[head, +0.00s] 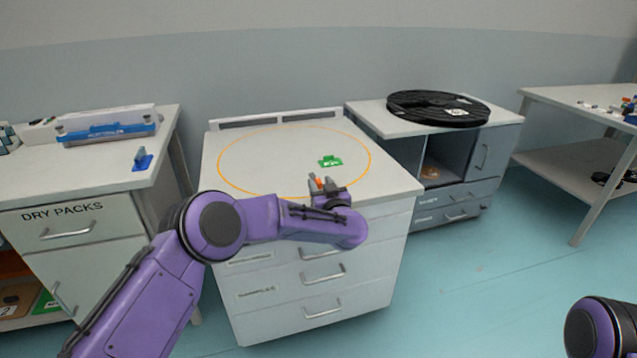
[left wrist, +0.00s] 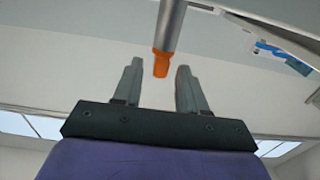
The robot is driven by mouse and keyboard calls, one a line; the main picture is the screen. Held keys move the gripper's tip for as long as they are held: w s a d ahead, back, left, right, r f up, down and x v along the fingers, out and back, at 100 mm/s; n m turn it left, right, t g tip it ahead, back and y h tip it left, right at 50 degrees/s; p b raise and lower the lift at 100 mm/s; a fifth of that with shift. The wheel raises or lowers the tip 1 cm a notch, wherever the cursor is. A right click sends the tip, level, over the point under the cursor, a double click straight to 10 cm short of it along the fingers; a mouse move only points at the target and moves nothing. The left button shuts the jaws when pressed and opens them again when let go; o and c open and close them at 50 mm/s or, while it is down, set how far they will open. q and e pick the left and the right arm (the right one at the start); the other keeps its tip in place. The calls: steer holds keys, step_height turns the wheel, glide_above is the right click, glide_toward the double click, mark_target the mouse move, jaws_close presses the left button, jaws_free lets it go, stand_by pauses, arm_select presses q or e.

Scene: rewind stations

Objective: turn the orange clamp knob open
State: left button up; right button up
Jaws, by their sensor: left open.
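The orange clamp knob (left wrist: 161,64) sits at the end of a grey rod (left wrist: 172,22) in the left wrist view. My left gripper (left wrist: 160,68) is open, with one finger on each side of the knob and a visible gap to both. In the head view a small patch of orange, likely the knob (head: 318,183), shows at my left gripper (head: 326,190), over the front of the middle white cabinet. The fingers and wrist partly hide it there. My right gripper is out of view.
The cabinet top (head: 240,165) carries an orange ring marking (head: 218,178) and a green block (head: 330,161). A black reel (head: 420,107) lies on the cabinet at right. A blue clamp-like piece (head: 142,160) stands on the left bench. Floor (head: 480,280) is clear at right.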

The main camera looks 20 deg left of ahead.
mark_target(315, 179)
arm_select(q)
steer(key=shift+x, duration=1.4)
steer(key=shift+d, duration=0.1)
jaws_close()
